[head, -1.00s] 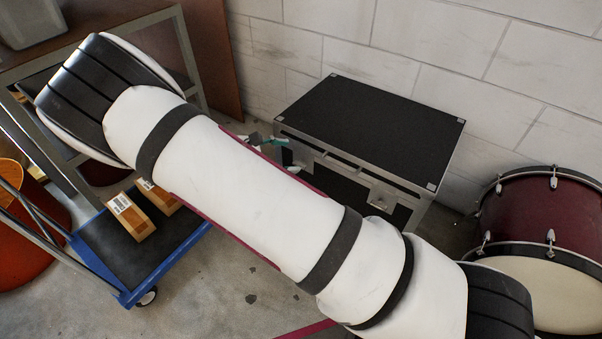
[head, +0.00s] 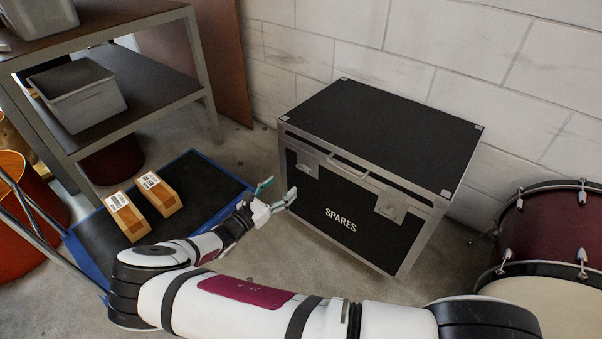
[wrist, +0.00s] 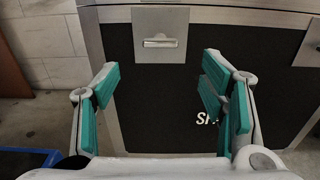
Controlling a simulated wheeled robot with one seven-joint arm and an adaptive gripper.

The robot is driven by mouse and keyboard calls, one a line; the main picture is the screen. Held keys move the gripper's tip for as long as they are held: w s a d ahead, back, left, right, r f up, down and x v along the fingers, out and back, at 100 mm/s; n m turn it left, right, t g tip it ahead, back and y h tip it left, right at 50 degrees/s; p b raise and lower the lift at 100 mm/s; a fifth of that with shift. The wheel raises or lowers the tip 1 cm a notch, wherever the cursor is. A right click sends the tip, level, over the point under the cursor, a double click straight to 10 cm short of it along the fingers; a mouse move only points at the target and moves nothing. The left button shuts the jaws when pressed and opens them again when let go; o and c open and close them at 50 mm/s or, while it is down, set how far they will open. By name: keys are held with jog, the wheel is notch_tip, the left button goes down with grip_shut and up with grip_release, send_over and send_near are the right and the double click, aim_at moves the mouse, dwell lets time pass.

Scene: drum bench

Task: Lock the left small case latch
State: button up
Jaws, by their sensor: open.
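A black case (head: 350,200) with metal edges and the word SPARES stands on the floor against the wall. Its left latch (head: 307,168) is a small metal plate high on the front face. In the wrist view the left latch (wrist: 160,42) shows a horizontal tab, ahead of and above the space between my fingers. The right latch (head: 391,207) is also on the front, and its edge shows in the wrist view (wrist: 312,45). My gripper (head: 278,194) is open and empty, in front of the case's left end, below the left latch. Whether a finger touches the case is unclear.
A blue cart (head: 222,178) with two cardboard boxes (head: 142,204) stands left of the case. A shelf with a grey bin (head: 78,95) is behind it. A maroon drum (head: 545,235) stands at the right. A handle (head: 346,165) sits between the latches.

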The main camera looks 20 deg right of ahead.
aim_at(302, 170)
jog(key=b+x, duration=0.2)
jog(key=x, duration=0.8)
jog(key=shift+w+d+b, duration=0.1)
jog(key=shift+d+b, duration=0.1)
jog(key=shift+b, duration=0.15)
jog(key=shift+c, duration=0.6)
jog(key=c, duration=1)
